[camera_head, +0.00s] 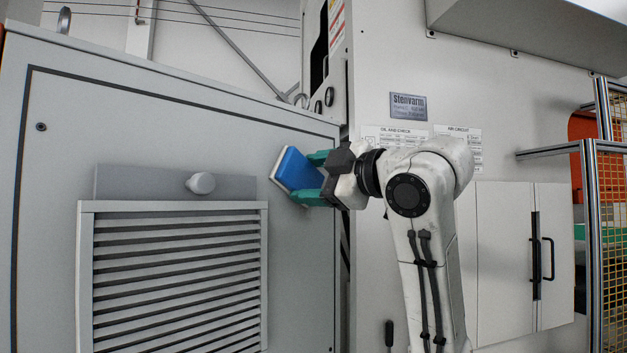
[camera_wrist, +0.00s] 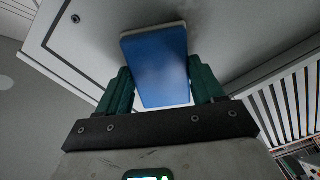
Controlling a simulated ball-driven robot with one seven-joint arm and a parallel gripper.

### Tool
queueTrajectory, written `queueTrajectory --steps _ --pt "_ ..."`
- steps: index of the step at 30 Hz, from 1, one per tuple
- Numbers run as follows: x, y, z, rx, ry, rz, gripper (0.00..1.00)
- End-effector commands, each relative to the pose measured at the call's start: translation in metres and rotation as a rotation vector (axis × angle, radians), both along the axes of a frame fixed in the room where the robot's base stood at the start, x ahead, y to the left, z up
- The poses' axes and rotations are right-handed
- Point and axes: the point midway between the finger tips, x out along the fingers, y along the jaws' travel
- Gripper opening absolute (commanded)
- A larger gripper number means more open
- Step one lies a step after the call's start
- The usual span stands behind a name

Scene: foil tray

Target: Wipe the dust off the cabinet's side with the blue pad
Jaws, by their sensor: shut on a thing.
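The blue pad (camera_head: 297,169), with a pale face on its far side, is held between the green fingers of my gripper (camera_head: 318,178). In the wrist view the pad (camera_wrist: 160,65) sits upright between the two fingers (camera_wrist: 162,90). The cabinet's side (camera_head: 150,130) is a large light grey panel with a dark border line. The pad is at the panel's right part, up and right of the louvred vent. I cannot tell whether its pale face touches the panel. A soft dark shade lies on the panel around the pad in the wrist view. I cannot make out any dust.
A louvred vent (camera_head: 175,280) and a bar with a round knob (camera_head: 200,183) stand out from the panel. Behind my arm is a grey wall with a nameplate (camera_head: 408,106) and handled doors (camera_head: 525,260). A yellow mesh fence (camera_head: 612,230) stands at the right.

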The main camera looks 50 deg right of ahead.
Motion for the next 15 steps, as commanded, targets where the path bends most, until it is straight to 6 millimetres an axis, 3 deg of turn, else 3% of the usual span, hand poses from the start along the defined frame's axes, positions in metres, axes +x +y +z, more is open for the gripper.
queueTrajectory --steps 15 --pt "-0.002 -0.036 -0.001 0.003 0.002 -0.001 0.34"
